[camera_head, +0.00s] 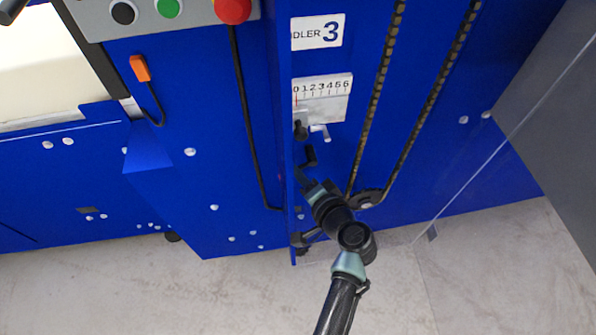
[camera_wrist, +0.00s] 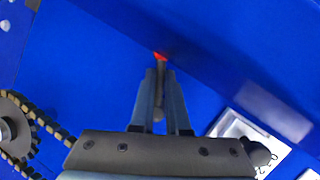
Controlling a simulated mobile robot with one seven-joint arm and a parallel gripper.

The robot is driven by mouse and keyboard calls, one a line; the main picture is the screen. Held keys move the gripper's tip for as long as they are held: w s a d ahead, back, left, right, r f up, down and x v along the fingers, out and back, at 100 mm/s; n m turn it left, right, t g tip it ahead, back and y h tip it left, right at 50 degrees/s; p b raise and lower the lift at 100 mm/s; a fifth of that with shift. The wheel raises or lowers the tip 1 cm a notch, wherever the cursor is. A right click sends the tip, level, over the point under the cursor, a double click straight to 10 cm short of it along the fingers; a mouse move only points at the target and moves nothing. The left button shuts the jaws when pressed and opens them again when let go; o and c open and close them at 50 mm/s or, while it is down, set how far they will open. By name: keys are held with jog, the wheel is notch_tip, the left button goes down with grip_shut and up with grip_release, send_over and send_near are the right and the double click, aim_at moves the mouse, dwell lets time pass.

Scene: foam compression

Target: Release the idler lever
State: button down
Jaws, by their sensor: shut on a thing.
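The idler lever (camera_wrist: 161,57) shows in the wrist view as a thin dark rod with a red end against the blue panel. My gripper (camera_wrist: 163,76) has its two fingers closed on either side of the rod, and they hide part of it. In the head view my gripper (camera_head: 306,178) reaches up to the blue machine below the white 0–6 scale plate (camera_head: 322,101). The scale has a red mark near 0. My arm hides most of the lever there, and I cannot make out its angle.
A chain runs down to a sprocket (camera_head: 368,199) close to the right of my gripper; it also shows at the left of the wrist view. A blue panel edge (camera_head: 284,140) stands just left. Clear panels are at the right. The floor (camera_head: 490,290) in front is free.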

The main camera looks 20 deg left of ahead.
dwell(0.9)
jog(key=shift+r+m+y+b, duration=0.55)
jog(key=shift+m+y+b, duration=0.4)
jog(key=shift+m, duration=0.25)
jog(key=c, duration=1.2)
grip_release()
jog(key=shift+s, duration=0.1)
jog(key=p+v, duration=0.1)
jog(key=v, duration=1.2)
jog(key=shift+r, duration=0.2)
